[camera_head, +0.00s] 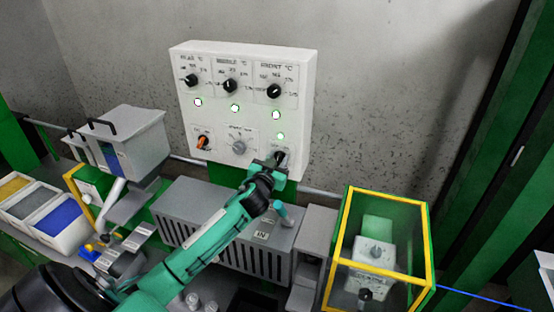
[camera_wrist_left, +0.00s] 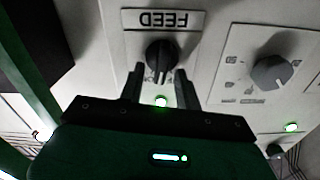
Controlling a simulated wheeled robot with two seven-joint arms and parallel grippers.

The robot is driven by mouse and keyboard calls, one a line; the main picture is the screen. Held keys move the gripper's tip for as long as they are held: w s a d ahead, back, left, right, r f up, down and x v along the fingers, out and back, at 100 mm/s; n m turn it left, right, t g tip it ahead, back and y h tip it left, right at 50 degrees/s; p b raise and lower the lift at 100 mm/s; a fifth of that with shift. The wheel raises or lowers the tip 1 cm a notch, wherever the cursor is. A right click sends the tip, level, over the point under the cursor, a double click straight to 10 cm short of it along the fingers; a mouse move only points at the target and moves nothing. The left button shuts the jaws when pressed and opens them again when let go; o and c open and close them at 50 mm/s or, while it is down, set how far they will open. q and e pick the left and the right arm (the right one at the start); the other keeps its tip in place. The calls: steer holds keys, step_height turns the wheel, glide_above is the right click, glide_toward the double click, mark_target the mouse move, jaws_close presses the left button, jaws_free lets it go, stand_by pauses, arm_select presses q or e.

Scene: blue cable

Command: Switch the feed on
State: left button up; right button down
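The feed knob (camera_wrist_left: 160,55) is black and sits under a FEED label (camera_wrist_left: 163,20), which appears upside down in the left wrist view. In the head view it shows at the lower right of the white control panel (camera_head: 217,113), partly hidden by my gripper. My left gripper (camera_wrist_left: 159,78) is open, with one finger on each side of the knob's lower part and no clear grip on it. It also shows against the panel in the head view (camera_head: 274,163). A green light (camera_head: 280,136) is lit near the feed knob. My right gripper is out of view.
The panel also carries a grey knob (camera_head: 239,147), an orange knob (camera_head: 203,142) and three black dials above. A grey vented machine (camera_head: 190,220) stands below. A yellow-framed clear box (camera_head: 430,250) is at the lower right; bins with coloured material (camera_head: 62,212) are at the left.

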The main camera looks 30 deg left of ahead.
arm_select(q)
jaws_close()
steer(key=shift+d+f+m, duration=0.1)
steer(key=shift+d+m, duration=0.05)
steer(key=shift+m, duration=0.9)
steer(key=shift+d+f+m, duration=0.1)
steer(key=shift+d+m, duration=0.05)
steer(key=shift+m, duration=0.9)
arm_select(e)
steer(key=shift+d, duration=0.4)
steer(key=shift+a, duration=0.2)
arm_select(q)
jaws_free()
steer(key=shift+r, duration=0.1)
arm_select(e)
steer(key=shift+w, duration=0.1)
